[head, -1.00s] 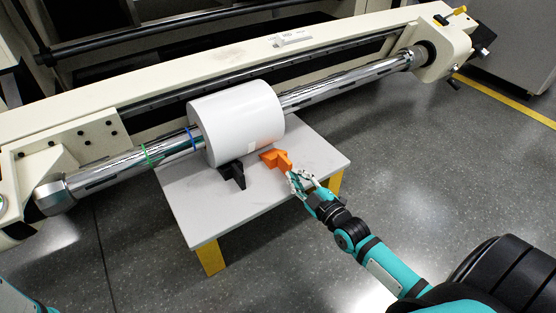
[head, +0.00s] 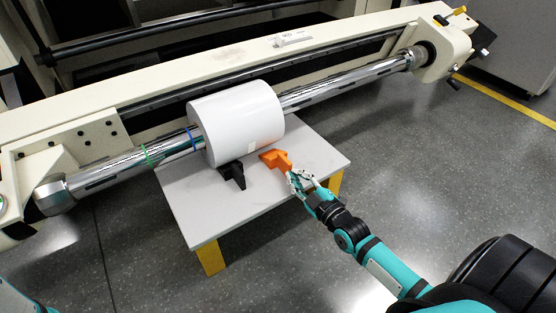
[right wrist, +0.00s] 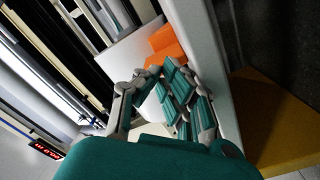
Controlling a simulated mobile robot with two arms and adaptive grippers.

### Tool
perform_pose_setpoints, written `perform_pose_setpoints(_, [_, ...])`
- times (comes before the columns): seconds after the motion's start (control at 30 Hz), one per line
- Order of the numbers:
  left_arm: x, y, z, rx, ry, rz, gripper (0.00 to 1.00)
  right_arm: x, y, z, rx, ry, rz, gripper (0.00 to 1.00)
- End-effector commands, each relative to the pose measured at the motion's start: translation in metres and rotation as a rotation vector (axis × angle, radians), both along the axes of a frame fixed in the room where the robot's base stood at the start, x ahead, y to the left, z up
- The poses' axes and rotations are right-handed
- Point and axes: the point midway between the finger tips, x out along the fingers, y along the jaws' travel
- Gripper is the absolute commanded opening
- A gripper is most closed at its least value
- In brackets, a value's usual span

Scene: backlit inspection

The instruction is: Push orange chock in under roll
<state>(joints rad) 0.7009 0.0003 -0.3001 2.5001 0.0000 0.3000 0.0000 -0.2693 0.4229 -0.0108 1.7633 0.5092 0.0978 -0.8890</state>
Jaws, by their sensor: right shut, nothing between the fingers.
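The orange chock (head: 276,159) lies on the low table, to the right of the black chock (head: 232,174) and just in front of the white roll (head: 240,122). A narrow strip of tabletop seems to show between the orange chock and the roll. My right gripper (head: 295,179) is shut and empty, at the chock's near end. I cannot tell whether the fingertips touch it. In the right wrist view the orange chock (right wrist: 168,42) shows just beyond the fingertips (right wrist: 156,72), partly covered by them. My left gripper is out of view.
The grey-white table (head: 200,225) has yellow legs and free room at its front. The roll sits on a shiny shaft (head: 340,83) running across the cream machine. A yellow leg (right wrist: 270,110) stands near my right wrist.

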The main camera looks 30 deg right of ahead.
Motion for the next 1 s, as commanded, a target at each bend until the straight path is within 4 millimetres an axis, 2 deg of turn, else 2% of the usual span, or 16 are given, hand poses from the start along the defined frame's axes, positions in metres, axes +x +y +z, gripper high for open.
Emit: perform_pose_setpoints(1.0, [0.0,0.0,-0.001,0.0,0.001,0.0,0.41,0.026,0.002,0.0,0.0,0.0,0.0,0.0])
